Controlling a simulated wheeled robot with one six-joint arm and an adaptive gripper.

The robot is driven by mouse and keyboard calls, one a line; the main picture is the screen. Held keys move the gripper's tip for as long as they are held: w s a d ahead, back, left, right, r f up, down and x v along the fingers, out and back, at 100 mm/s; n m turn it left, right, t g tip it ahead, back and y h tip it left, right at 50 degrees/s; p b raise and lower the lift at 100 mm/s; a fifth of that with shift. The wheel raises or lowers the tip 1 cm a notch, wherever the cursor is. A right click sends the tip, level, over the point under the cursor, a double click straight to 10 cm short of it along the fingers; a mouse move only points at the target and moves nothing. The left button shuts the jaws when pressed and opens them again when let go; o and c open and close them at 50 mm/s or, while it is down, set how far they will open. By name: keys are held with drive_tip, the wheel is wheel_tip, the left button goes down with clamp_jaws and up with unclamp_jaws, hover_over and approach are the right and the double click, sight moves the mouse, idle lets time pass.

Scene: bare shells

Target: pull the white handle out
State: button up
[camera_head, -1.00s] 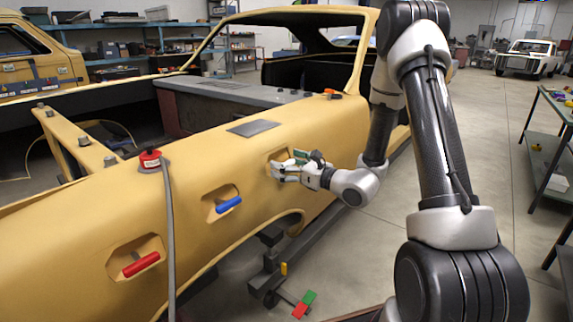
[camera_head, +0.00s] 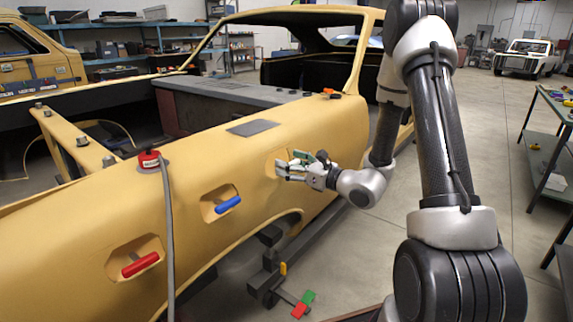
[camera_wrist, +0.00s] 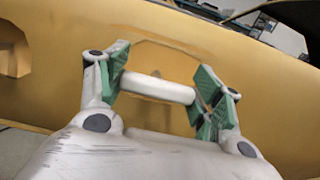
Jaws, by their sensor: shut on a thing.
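The white handle (camera_wrist: 157,88) shows in the wrist view as a bar lying across between the green pads of my gripper (camera_wrist: 160,92). My gripper is shut on it, with a pad at each end of the bar. Behind the handle is a recess in the yellow car body panel (camera_wrist: 270,90). In the head view my gripper (camera_head: 296,168) is at the right recess of the yellow panel, and it mostly hides the handle there.
A blue handle (camera_head: 228,205) and a red handle (camera_head: 141,264) sit in recesses further left on the panel. A red-capped fitting (camera_head: 149,159) with a grey hose (camera_head: 168,235) stands on the panel's top. A green bench (camera_head: 552,120) is at the right.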

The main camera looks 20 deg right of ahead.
drive_tip(key=o, duration=1.5)
drive_tip(key=shift+s+d, duration=0.1)
drive_tip(key=shift+c, duration=0.2)
drive_tip(key=shift+s, duration=0.1)
drive_tip(key=v, duration=1.2)
